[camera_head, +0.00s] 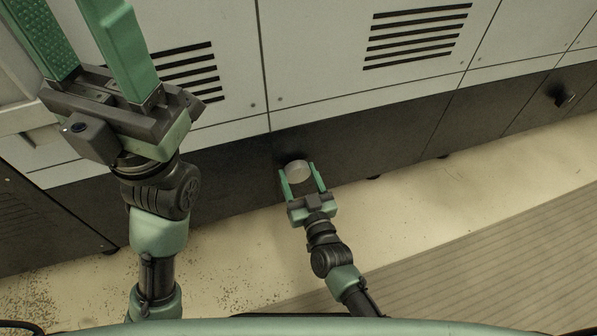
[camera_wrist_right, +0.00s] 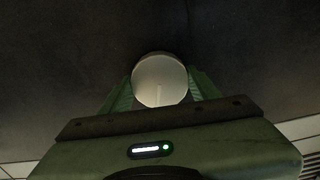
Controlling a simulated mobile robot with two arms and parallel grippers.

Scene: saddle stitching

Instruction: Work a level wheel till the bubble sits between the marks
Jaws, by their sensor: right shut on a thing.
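A round pale wheel (camera_head: 297,172) sits low on the dark base panel of a cabinet in the head view. My right gripper (camera_head: 302,181) is shut on it, with one green finger on each side. In the right wrist view the wheel (camera_wrist_right: 160,80) shows as a pale disc with a faint lighter line in its lower part, between the green fingers (camera_wrist_right: 160,92). My left gripper (camera_head: 97,40) is raised at the upper left, its two green fingers apart and nothing seen between them; the fingertips are cut off by the frame. No bubble or marks can be made out.
Light cabinet panels with vent slots (camera_head: 418,36) rise behind the dark base (camera_head: 400,135). A small dark knob (camera_head: 565,97) stands out at the far right. A ribbed mat (camera_head: 470,270) lies on the pale floor (camera_head: 420,205). Small specks are scattered on the floor at lower left.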

